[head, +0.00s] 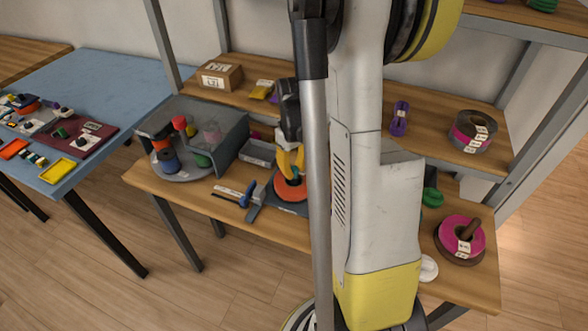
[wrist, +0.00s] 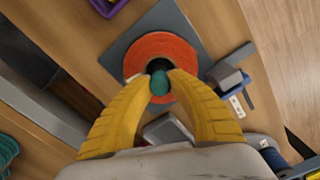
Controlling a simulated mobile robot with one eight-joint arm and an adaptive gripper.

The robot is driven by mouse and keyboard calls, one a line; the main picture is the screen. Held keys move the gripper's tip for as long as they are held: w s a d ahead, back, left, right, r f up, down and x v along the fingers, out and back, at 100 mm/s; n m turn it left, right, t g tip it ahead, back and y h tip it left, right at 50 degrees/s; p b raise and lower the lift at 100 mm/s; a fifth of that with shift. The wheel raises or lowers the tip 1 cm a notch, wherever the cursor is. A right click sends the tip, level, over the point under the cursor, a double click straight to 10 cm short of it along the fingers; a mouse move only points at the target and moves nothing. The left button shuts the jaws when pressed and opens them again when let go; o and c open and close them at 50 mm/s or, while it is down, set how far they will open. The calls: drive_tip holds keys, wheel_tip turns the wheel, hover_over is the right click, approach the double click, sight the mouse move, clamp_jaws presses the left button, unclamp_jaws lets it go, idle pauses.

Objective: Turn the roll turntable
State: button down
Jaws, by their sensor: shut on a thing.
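A round grey turntable (head: 186,174) carries several coloured rolls on the workbench's left side, partly under a grey box-like cover (head: 232,137). An orange disc (wrist: 171,48) lies on a dark square plate (wrist: 122,47) near the bench's middle; it also shows in the head view (head: 290,192). My gripper (wrist: 160,84) has its yellow fingers shut on a teal knob (wrist: 159,81) at the disc's near middle. In the head view my gripper (head: 291,166) points down at the disc. My arm hides part of the bench there.
A blue-handled clamp (head: 247,198) stands left of the plate. A grey tray (head: 258,153) lies behind. A magenta roll (head: 462,236) and a green spool (head: 432,197) are at the bench's right. A shelf (head: 360,108) runs above the back. A blue table (head: 100,80) stands left.

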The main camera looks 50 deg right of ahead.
drive_tip(key=shift+m, duration=9.7)
drive_tip(key=shift+m, duration=0.6)
drive_tip(key=c, duration=1.2)
unclamp_jaws()
